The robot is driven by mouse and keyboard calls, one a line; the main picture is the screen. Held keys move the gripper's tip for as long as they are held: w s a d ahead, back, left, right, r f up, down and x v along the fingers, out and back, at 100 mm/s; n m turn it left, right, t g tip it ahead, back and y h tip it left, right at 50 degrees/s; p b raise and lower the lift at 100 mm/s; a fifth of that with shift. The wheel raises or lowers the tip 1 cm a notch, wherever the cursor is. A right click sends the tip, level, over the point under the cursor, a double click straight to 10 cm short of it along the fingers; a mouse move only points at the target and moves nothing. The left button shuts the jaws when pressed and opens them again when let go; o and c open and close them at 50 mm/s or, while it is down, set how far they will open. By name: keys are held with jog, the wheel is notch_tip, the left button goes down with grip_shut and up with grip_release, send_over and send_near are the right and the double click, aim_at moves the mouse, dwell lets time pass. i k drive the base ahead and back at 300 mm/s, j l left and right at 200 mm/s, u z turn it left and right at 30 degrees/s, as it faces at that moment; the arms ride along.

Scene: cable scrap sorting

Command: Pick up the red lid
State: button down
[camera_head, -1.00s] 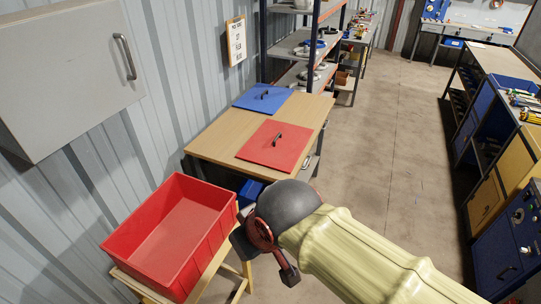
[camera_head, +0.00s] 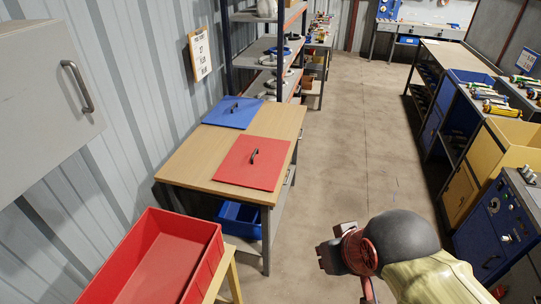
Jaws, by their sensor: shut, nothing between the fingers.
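The red lid (camera_head: 241,172) is a flat red square with a dark bar handle (camera_head: 254,155) on top. It lies on the near right part of the wooden table (camera_head: 192,163). My gripper (camera_head: 328,258) shows at the lower middle, at the end of my yellow-sleeved arm. It is in front of the table and to the right of it, apart from the lid. Its fingers are small and partly hidden, and nothing shows held in them.
A blue lid (camera_head: 231,116) lies behind the red one. An empty red bin (camera_head: 205,275) stands on a wooden stand at lower left. A blue bin (camera_head: 240,218) sits under the table. Shelves (camera_head: 268,52) stand behind. Workbenches (camera_head: 458,57) line the right; the floor (camera_head: 352,150) between is clear.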

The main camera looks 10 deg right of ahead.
aim_at(252, 161)
jog(key=i+l+u, duration=0.3)
jog(key=i+l, duration=0.2)
jog(key=i, duration=0.2)
jog(key=i+l+u, duration=0.35)
jog(key=i+l, duration=0.3)
jog(key=i+l+u, duration=0.3)
jog(key=i+l, duration=0.25)
jog(key=l, duration=0.3)
